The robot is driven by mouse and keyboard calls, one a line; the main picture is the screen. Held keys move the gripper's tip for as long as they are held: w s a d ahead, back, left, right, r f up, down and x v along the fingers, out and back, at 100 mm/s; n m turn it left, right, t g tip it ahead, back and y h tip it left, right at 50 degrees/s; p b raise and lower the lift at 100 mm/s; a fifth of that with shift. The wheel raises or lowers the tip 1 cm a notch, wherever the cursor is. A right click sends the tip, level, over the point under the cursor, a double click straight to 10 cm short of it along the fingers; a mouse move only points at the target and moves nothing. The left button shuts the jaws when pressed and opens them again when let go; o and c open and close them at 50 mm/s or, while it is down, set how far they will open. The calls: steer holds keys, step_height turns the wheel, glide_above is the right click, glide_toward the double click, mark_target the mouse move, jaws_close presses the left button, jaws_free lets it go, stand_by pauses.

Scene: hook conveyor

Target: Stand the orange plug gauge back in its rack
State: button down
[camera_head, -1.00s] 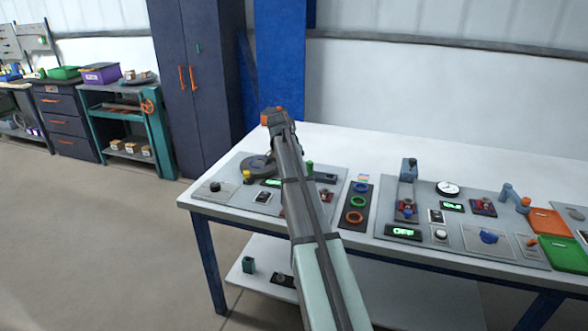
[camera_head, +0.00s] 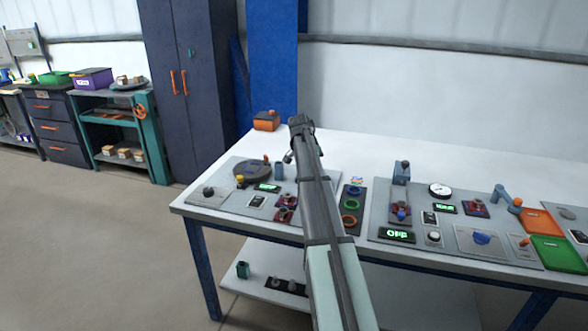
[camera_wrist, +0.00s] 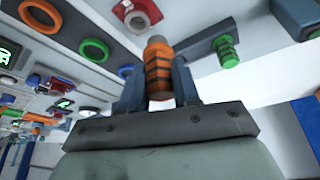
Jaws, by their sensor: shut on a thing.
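The orange plug gauge (camera_wrist: 158,68) with dark bands is between the fingers of my gripper (camera_wrist: 158,84) in the wrist view, its pale tip pointing away from the palm. My gripper is shut on it. A grey rack bar (camera_wrist: 196,48) lies just beyond, with a green plug gauge (camera_wrist: 224,50) standing at its right part. I cannot tell whether the orange gauge's tip touches the rack. In the head view my gripper (camera_head: 290,157) is mostly behind my arm, above the left part of the bench; the orange gauge and the rack are hidden there.
A dark panel with coloured rings (camera_head: 351,205) lies right of my arm. A round dark turntable (camera_head: 252,171) and a blue-grey block (camera_head: 279,171) are to the left. An orange box (camera_head: 266,121) stands at the back left. The white bench top behind the panels is mostly clear.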

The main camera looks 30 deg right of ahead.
steer(key=shift+w+d+f, duration=0.8)
steer(key=shift+w+d, duration=0.2)
steer(key=shift+d, duration=0.55)
steer(key=shift+w+d+f, duration=0.85)
steer(key=shift+w+d, duration=0.2)
steer(key=shift+d, duration=0.45)
steer(key=shift+w+d+f, duration=0.8)
steer(key=shift+w+d, duration=0.2)
steer(key=shift+d, duration=0.55)
steer(key=shift+f, duration=1.4)
steer(key=c, duration=0.7)
jaws_free()
steer(key=shift+c, duration=0.2)
steer(key=shift+o, duration=0.4)
steer(key=o, duration=0.3)
